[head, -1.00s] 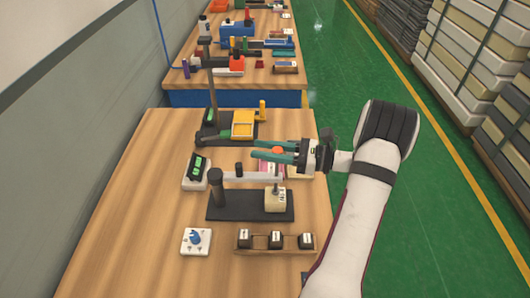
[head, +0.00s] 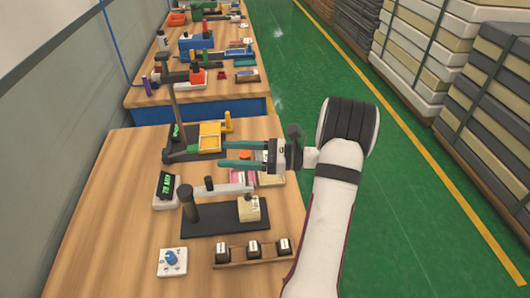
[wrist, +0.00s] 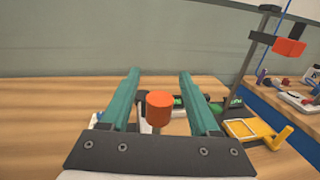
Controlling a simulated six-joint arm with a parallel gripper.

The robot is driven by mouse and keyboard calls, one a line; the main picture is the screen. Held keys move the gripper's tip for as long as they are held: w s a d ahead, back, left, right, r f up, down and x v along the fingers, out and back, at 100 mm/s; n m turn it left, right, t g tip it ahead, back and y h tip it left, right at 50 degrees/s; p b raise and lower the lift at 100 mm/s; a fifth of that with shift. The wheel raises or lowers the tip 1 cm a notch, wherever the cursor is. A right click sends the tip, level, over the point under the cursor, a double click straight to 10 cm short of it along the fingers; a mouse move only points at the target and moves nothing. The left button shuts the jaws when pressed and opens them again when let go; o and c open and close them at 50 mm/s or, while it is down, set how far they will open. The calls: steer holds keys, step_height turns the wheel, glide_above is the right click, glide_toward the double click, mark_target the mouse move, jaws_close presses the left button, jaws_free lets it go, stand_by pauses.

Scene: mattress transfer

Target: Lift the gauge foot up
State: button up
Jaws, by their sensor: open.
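The gauge stands on a black base (head: 215,224) in the head view, with a dark post (head: 189,206) and a grey arm (head: 225,190) reaching right. The arm's right end is above a cream block (head: 249,209); I cannot make out the foot clearly there. My gripper (head: 222,156) is open and level, beyond the grey arm in the picture, its teal fingers pointing left. In the wrist view, an orange cylindrical knob (wrist: 160,106) shows between the open fingers (wrist: 158,86), apart from both.
A display box (head: 166,189) stands left of the gauge. A white dial box (head: 172,262) and a wooden rack (head: 224,265) of dark blocks are in front. Behind is a yellow tray (head: 210,148) beside a tall post (head: 176,115). The table's left side is clear.

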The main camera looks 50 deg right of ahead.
steer(key=v, duration=1.5)
steer(key=shift+s, duration=0.25)
steer(key=shift+d, duration=0.15)
steer(key=w+a+n+g, duration=0.3)
steer(key=a+n+g, duration=0.35)
steer(key=a, duration=0.65)
steer(key=w+a+n+g, duration=0.2)
steer(key=a+n+g, duration=0.4)
steer(key=a, duration=0.7)
steer(key=s+a+n+g+h, duration=0.2)
steer(key=s+a+n+h, duration=0.6)
steer(key=s+a+n, duration=0.3)
steer(key=shift+s+a+f+g, duration=0.35)
steer(key=shift+s+a+f, duration=0.1)
steer(key=shift+a, duration=0.1)
